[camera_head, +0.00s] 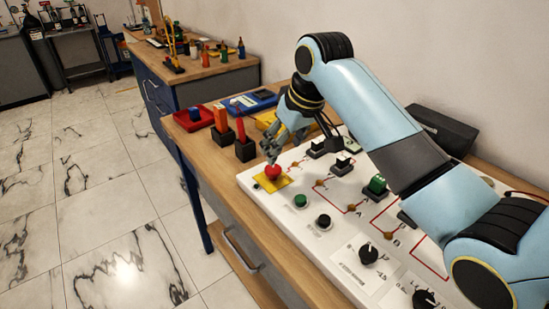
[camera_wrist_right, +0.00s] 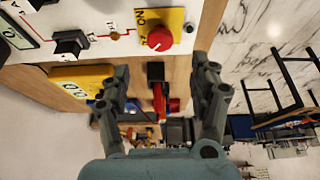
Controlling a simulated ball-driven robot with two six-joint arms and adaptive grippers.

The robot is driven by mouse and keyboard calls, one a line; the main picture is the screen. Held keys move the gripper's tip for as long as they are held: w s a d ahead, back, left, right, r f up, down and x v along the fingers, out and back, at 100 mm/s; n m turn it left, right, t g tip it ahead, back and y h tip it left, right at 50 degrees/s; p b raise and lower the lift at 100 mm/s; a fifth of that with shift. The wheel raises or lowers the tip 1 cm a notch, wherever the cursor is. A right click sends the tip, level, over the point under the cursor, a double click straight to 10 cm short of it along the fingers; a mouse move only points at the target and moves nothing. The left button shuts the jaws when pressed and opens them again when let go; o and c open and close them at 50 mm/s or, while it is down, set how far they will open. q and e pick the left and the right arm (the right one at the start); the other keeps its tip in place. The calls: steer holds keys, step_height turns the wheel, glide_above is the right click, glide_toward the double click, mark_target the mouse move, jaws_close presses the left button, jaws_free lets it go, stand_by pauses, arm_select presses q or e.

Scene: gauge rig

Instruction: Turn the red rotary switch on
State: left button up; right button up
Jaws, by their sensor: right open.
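The red rotary switch (camera_head: 272,172) is a round red knob on a yellow plate (camera_head: 264,184) near the far-left corner of the white panel (camera_head: 310,225). In the right wrist view the red knob (camera_wrist_right: 159,39) bears a white mark, and "ON" is printed on its yellow plate (camera_wrist_right: 146,18). My right gripper (camera_head: 273,152) is just above the knob in the head view. My left gripper is not in view.
The panel also carries a green button (camera_head: 300,201), a black button (camera_head: 324,221), a black dial (camera_head: 368,254) and a green switch (camera_head: 377,184). Black holders with an orange tool (camera_head: 221,119) and a red tool (camera_head: 240,130) stand just beyond. A red tray (camera_head: 193,118) is farther off.

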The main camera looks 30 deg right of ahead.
mark_target(273, 169)
steer(key=x, duration=0.5)
steer(key=shift+f, duration=0.25)
steer(key=shift+x, duration=1.7)
steer(key=shift+w, duration=0.1)
steer(key=shift+a+r, duration=0.1)
steer(key=c, duration=1.1)
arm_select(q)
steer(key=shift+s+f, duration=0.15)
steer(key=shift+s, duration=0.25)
arm_select(e)
steer(key=shift+c, duration=0.2)
